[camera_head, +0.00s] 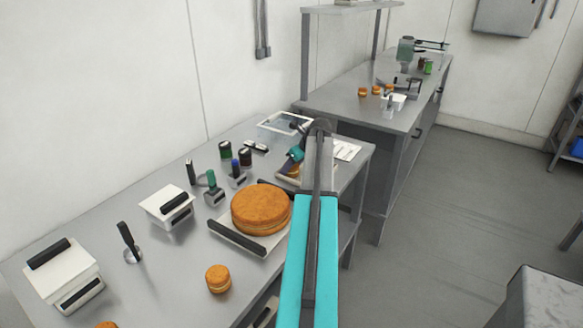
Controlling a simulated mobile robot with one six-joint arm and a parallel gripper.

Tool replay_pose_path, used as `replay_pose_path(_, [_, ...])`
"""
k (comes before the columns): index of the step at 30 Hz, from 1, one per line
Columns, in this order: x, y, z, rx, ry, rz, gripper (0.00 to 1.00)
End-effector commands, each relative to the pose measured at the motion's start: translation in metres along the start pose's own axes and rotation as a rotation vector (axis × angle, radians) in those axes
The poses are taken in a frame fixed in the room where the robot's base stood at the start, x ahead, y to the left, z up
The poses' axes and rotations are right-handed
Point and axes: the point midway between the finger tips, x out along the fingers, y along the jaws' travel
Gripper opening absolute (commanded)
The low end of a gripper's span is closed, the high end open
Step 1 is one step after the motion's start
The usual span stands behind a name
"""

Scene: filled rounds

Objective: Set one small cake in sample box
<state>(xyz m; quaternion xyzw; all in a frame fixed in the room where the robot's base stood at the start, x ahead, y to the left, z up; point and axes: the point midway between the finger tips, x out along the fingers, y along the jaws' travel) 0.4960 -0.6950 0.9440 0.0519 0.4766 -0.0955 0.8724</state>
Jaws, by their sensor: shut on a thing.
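My gripper (294,158) is at the far right part of the near table, small and partly hidden by my own arm. It is shut on what looks like a small orange-brown cake (293,171), low over or inside a shallow open box (283,177). I cannot tell whether the cake touches the box floor, or whether this is the sample box. Another small round filled cake (218,279) stands at the table's front, and part of one (107,325) shows at the bottom edge.
A large cake (261,208) sits on a board with dark handles, left of my arm. White lidded boxes (166,205), stamps and dark jars (225,150) crowd the near table (180,262). A clear-topped container (284,123) stands behind. A farther table holds several small cakes (376,90).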

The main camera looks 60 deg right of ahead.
Motion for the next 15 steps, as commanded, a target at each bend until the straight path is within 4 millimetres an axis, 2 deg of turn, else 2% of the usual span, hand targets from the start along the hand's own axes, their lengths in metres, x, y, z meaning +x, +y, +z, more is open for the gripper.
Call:
replay_pose_path(2, [0.0014, 0.0, -0.001, 0.0, 0.0, 0.0, 0.38])
replay_pose_path(3, [0.0017, 0.0, -0.0012, 0.0, 0.0, 0.0, 0.51])
replay_pose_path(4, [0.0016, 0.0, -0.0012, 0.0, 0.0, 0.0, 0.56])
replay_pose_path(15, [0.0001, -0.0002, -0.0003, 0.0, 0.0, 0.0, 0.56])
